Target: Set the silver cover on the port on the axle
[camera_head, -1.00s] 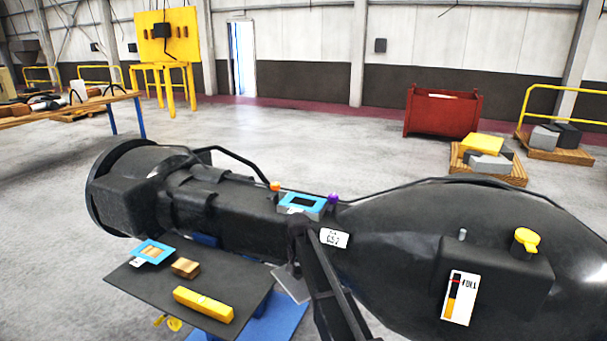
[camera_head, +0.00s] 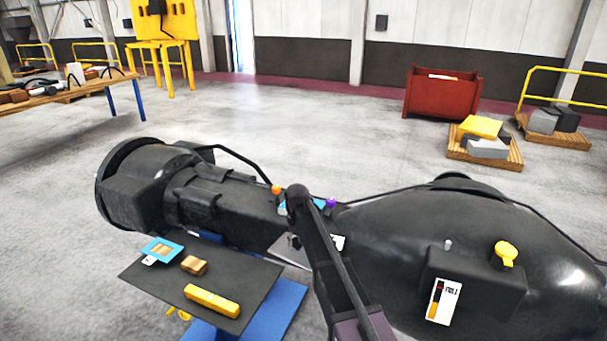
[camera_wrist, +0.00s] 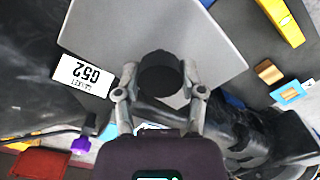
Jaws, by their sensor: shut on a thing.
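The silver cover is a flat grey plate (camera_wrist: 110,30) with a round dark knob (camera_wrist: 160,75). My gripper (camera_wrist: 160,82) is shut on that knob in the wrist view. In the head view a sliver of the cover (camera_head: 280,244) shows left of my arm, in front of the axle (camera_head: 235,212); my gripper is hidden there. The port is a blue-rimmed frame (camera_head: 288,208) on top of the axle, mostly hidden behind my arm. A little of its blue rim (camera_wrist: 150,127) shows in the wrist view. The cover is apart from the port.
An orange knob (camera_head: 276,189) and a purple knob (camera_head: 331,203) flank the port. A dark board (camera_head: 150,275) at lower left holds a small blue frame (camera_head: 163,250), a brown block (camera_head: 194,265) and a yellow bar (camera_head: 212,300). A yellow cap (camera_head: 505,252) stands on the housing at right.

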